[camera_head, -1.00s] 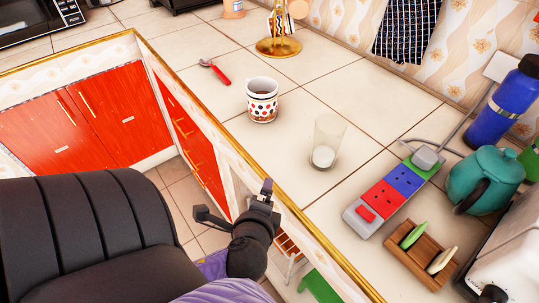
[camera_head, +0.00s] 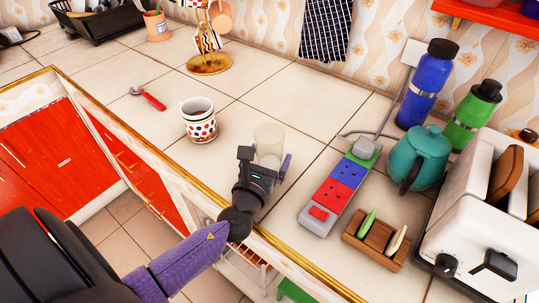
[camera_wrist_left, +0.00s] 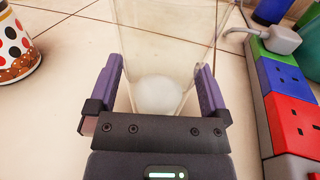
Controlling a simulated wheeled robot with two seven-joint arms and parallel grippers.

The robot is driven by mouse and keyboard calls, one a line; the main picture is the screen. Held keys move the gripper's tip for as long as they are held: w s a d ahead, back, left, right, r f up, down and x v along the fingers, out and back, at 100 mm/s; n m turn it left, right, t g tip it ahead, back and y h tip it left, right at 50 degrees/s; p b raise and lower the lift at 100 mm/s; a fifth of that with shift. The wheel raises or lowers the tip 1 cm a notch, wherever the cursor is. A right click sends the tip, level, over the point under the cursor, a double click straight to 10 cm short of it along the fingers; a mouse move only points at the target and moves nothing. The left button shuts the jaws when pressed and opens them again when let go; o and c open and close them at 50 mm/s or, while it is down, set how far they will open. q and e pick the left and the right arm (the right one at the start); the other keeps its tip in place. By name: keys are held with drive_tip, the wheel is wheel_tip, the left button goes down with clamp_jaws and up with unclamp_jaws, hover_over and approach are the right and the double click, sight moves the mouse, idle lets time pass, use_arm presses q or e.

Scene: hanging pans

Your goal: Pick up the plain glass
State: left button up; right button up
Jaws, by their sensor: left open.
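The plain glass (camera_head: 268,140) stands upright on the tiled counter, clear with a whitish base. In the head view my left gripper (camera_head: 266,164) is in front of it and hides its lower part. In the left wrist view the glass (camera_wrist_left: 170,45) is straight ahead, with its lower part between the two purple fingers of my left gripper (camera_wrist_left: 158,88). The fingers are open, one on each side of the glass. I cannot tell whether either finger touches it. My right gripper is not in view.
A dotted cup (camera_head: 199,122) stands left of the glass. A red and blue power strip (camera_head: 338,190) lies close on the right, with a wooden rack (camera_head: 377,239), teal teapot (camera_head: 424,158) and white toaster (camera_head: 465,215) beyond. Bare tiles lie behind the glass.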

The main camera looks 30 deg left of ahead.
use_arm(q)
drive_tip(key=c, duration=1.3)
drive_tip(key=shift+r, duration=0.1)
